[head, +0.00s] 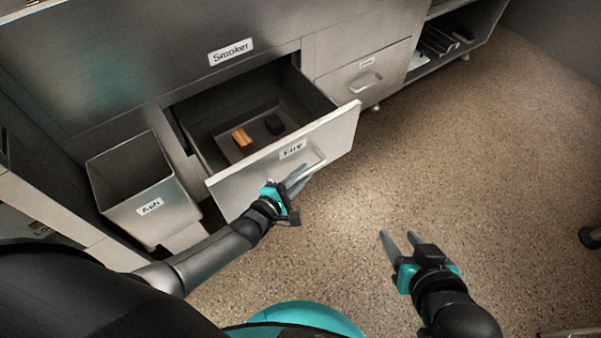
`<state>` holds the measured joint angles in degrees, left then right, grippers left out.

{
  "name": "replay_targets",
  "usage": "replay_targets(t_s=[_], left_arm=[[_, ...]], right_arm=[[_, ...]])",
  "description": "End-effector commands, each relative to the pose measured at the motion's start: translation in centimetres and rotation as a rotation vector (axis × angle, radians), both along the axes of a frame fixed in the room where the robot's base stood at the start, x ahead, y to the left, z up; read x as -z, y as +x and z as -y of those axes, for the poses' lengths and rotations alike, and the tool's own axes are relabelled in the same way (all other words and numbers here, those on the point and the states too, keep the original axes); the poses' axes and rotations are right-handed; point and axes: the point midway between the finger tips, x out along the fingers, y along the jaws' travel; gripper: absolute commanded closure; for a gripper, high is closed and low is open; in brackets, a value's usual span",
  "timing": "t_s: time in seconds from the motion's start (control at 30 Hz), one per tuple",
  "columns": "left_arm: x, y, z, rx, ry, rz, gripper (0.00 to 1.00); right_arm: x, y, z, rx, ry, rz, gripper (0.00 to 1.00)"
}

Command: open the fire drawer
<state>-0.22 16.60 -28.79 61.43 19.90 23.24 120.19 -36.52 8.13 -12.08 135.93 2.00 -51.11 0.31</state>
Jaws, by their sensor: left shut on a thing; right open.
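The fire drawer (240,183) is a grey metal drawer below the panel labelled "Smoker". It is pulled well out, and its inside shows. A label (292,149) on its front reads roughly "Fire". My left gripper (296,178) is shut on the bar handle (313,168) of the drawer front. A brown wood-like block (242,138) and a dark block (274,124) lie inside the drawer. My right gripper (401,243) is open and empty above the floor, to the right of the drawer and apart from it.
An open metal bin labelled "Ash" (150,206) stands left of the drawer. A closed drawer (364,82) with a handle is at the right, beside a low shelf (440,45) holding dark items. The speckled floor (470,150) is clear in front and to the right.

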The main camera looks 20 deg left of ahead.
Motion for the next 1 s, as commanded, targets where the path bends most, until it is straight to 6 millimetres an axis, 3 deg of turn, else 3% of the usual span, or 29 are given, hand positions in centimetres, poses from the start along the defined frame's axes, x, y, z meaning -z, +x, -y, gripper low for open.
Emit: replay_targets(t_s=[0.3,0.67,0.7,0.93,1.0], left_arm=[[0.0,-2.4,3.1,0.002,-0.006,-0.004,1.0],[0.1,-2.7,3.3,0.001,-0.002,-0.004,1.0],[0.1,-2.6,3.3,0.001,-0.002,-0.004,0.79],[0.1,-2.6,3.3,0.001,-0.002,-0.003,0.53],[0.1,-2.6,3.3,0.001,-0.002,-0.003,0.5]], right_arm=[[-0.4,-1.1,2.0,0.025,-0.066,-0.128,0.5],[-0.2,-1.4,2.2,0.027,-0.073,-0.148,0.5],[-0.2,-1.4,2.2,0.027,-0.073,-0.147,0.5],[-0.2,-1.4,2.2,0.026,-0.073,-0.147,0.5],[-0.2,-1.4,2.2,0.026,-0.073,-0.147,0.5]])
